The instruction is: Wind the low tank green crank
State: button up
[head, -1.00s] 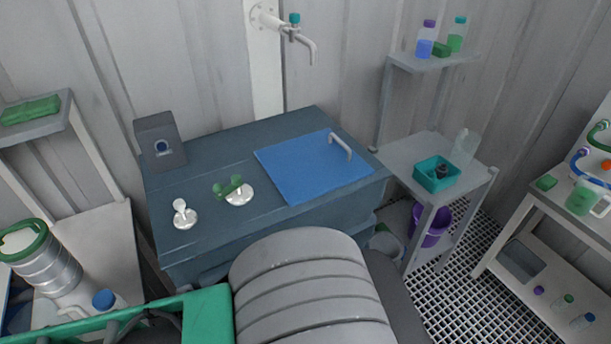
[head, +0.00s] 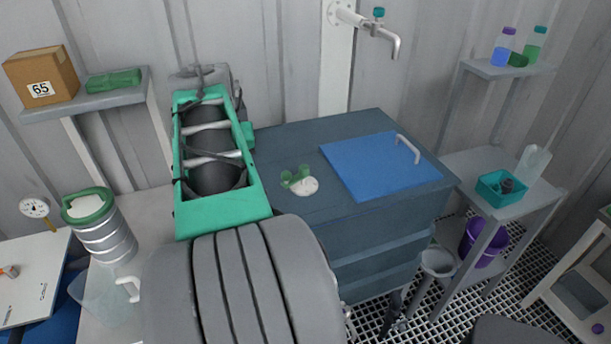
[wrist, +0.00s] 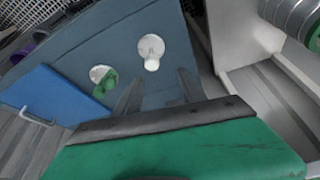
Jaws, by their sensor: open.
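The low tank (head: 350,232) is dark blue-grey with a blue lid (head: 372,168) on its top. The green crank (head: 296,176) sits on a white round base on the tank top, left of the lid. In the wrist view the green crank (wrist: 108,84) shows left of my fingers, apart from them. A white crank (wrist: 151,50) stands beside it, above my fingers in that view; my arm hides it in the head view. My gripper (wrist: 160,90) is open, with nothing between its two dark fingers. My arm stretches over the tank's left end in the head view.
A tap (head: 385,35) juts from a white post behind the tank. A left shelf (head: 90,98) holds a cardboard box (head: 40,75). A metal canister (head: 104,235) and a clear jug (head: 100,300) stand at left. A shelf rack with a teal bin (head: 503,190) stands right.

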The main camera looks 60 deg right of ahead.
aim_at(304, 167)
jog(key=s+d+m+g+b, duration=0.1)
jog(key=s+d+m, duration=0.4)
jog(key=s+d, duration=0.6)
jog(key=shift+h, duration=0.3)
jog(key=x, duration=0.4)
jog(key=d+x, duration=0.1)
jog(key=x, duration=0.3)
jog(key=shift+w+r+p, duration=0.1)
jog(key=shift+r+p, duration=0.15)
jog(key=shift+p, duration=0.05)
jog(key=shift+c, duration=0.6)
grip_shut()
